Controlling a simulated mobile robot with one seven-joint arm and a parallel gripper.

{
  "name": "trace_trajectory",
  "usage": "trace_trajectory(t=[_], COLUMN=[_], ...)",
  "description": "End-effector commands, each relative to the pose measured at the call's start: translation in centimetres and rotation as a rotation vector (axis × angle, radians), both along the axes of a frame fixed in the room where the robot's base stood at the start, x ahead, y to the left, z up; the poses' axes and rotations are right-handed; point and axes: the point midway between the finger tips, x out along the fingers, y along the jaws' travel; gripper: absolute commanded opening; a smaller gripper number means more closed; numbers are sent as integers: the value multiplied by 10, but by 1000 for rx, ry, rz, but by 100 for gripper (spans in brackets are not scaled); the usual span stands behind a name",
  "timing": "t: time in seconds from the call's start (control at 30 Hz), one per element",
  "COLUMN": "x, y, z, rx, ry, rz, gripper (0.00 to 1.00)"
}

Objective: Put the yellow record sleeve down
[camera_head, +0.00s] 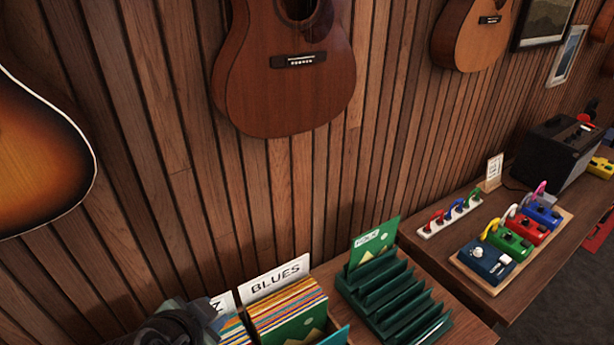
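No sleeve that I can single out as the yellow record sleeve shows in the head view. The front sleeve (303,329) there is green with a yellow shape. A dark part of my arm shows at the lower left edge. My gripper's fingertips are not in view.
A white BLUES card (275,279) stands behind the crate. To the right, a wooden table (541,277) holds a board of coloured pedals (510,240), a white strip with coloured plugs (449,216) and a black amplifier (553,152). Guitars (285,85) hang on the slatted wall.

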Motion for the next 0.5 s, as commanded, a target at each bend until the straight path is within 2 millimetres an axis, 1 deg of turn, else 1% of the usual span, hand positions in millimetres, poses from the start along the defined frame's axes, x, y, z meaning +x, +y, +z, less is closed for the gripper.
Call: trace_trajectory(t=[0.03, 0.07, 0.1, 0.17, 0.2, 0.23, 0.27, 0.3, 0.37, 0.4, 0.47, 0.5], x=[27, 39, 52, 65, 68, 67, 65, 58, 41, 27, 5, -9], y=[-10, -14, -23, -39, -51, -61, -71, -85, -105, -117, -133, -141], z=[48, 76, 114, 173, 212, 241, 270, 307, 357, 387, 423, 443], rx=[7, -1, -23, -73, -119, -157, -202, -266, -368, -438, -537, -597], ry=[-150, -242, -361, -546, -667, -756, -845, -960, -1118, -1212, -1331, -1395], rz=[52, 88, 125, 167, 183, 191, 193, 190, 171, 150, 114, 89], gripper=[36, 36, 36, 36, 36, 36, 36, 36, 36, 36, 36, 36])
